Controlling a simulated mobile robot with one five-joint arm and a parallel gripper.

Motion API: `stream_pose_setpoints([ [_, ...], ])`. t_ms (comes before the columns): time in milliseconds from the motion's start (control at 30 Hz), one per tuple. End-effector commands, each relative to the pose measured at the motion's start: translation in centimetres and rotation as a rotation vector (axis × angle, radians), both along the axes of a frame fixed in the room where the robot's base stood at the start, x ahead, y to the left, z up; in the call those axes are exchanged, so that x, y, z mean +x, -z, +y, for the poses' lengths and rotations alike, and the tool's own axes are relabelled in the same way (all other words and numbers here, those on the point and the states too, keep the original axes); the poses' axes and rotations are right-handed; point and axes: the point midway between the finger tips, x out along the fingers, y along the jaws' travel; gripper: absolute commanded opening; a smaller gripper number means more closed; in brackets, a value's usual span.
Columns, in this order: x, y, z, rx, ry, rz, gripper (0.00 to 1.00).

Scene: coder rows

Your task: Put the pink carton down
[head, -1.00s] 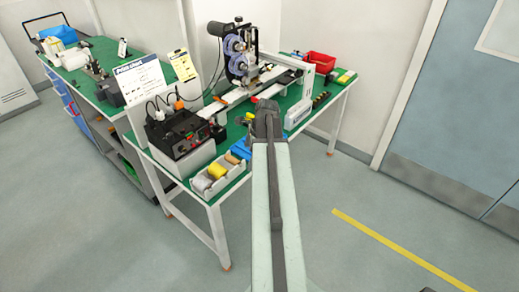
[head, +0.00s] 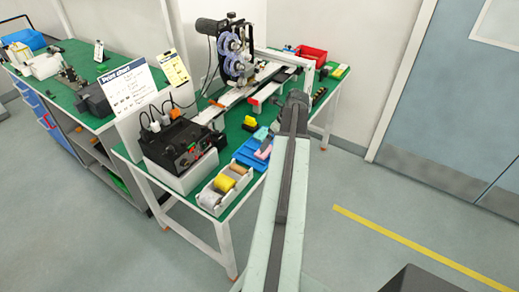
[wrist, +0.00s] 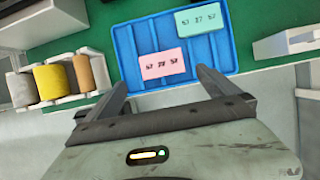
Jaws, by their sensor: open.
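The pink carton (wrist: 162,64) lies in the blue tray (wrist: 126,58), at the tray's near side, with dark printed marks on its top. It also shows in the head view (head: 264,152). A teal carton (wrist: 199,20) lies in the same tray, farther back and to the right. My gripper (wrist: 163,86) is open, its two fingers apart at the tray's near edge, with the pink carton beyond and between them in the wrist view. No carton is held. In the head view my arm hides the fingers.
Tape rolls in a white holder (head: 225,190) stand left of the tray. A black control box (head: 180,143) is behind them. A yellow object (head: 249,123) stands behind the tray. A reel machine (head: 236,55) and a red bin (head: 311,54) are farther back on the green bench.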

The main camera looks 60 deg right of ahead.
Motion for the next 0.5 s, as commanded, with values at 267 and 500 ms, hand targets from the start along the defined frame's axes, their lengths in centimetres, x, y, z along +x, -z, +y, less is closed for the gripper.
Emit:
stream_pose_setpoints([
  [267, 0.6, 2.6, -0.2, 0.000, 0.002, 0.000, 1.00],
  [500, 0.9, 3.4, -0.4, -0.001, 0.005, 0.000, 1.00],
])
